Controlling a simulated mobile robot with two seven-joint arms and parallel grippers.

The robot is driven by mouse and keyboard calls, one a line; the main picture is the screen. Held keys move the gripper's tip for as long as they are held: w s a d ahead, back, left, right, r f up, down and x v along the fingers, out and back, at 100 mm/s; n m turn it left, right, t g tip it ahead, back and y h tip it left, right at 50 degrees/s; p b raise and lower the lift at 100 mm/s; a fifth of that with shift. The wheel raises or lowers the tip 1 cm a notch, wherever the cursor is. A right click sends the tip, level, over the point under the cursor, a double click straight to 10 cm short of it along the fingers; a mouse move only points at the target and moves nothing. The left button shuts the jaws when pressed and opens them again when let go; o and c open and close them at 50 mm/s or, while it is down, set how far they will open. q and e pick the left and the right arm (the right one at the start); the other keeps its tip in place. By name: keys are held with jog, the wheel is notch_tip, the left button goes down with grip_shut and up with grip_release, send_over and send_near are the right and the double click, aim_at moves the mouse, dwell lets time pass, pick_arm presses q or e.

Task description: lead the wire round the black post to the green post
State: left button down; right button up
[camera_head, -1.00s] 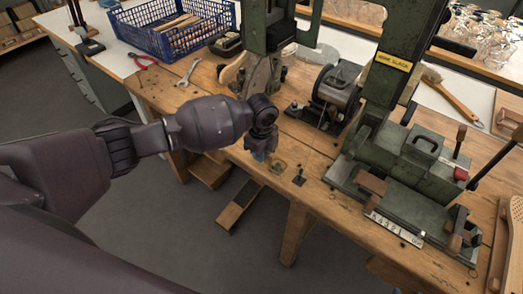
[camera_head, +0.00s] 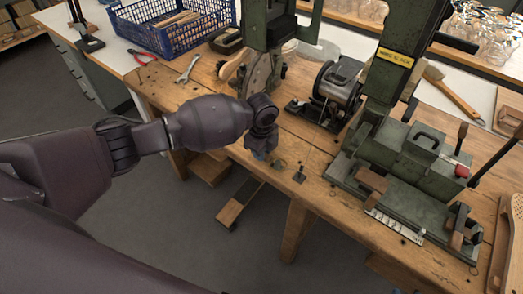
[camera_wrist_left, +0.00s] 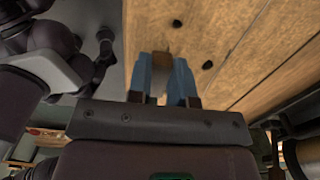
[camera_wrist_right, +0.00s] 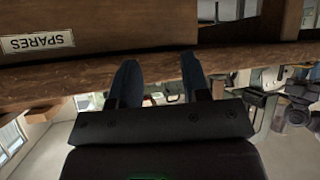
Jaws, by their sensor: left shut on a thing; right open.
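My left gripper (camera_head: 261,153) is low over the front edge of the wooden bench (camera_head: 335,200). In the left wrist view its blue fingers (camera_wrist_left: 162,82) are shut on a small brown piece (camera_wrist_left: 162,62); I cannot tell whether this belongs to the wire. A small black post (camera_head: 299,174) on a square base stands on the bench just right of this gripper. A small round fitting (camera_head: 280,163) sits between them. I cannot make out the wire or a green post. My right gripper (camera_wrist_right: 162,78) is open and empty, before a wooden edge in the right wrist view.
A green machine (camera_head: 410,160) fills the bench's right side. A dark motor-like unit (camera_head: 335,90) stands behind the black post. A blue crate (camera_head: 175,35), pliers (camera_head: 145,57) and a spanner (camera_head: 188,69) lie farther back.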

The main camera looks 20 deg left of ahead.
pick_arm(q)
jog(key=shift+f, duration=0.15)
pick_arm(e)
jog(key=shift+w, duration=0.15)
pick_arm(q)
jog(key=shift+f, duration=0.2)
pick_arm(e)
jog(key=shift+f, duration=0.1)
pick_arm(q)
jog(key=c, duration=1)
grip_release()
jog(key=o, duration=0.5)
jog(key=shift+c, duration=0.2)
jog(key=shift+r, duration=0.15)
pick_arm(e)
jog(key=shift+r, duration=0.2)
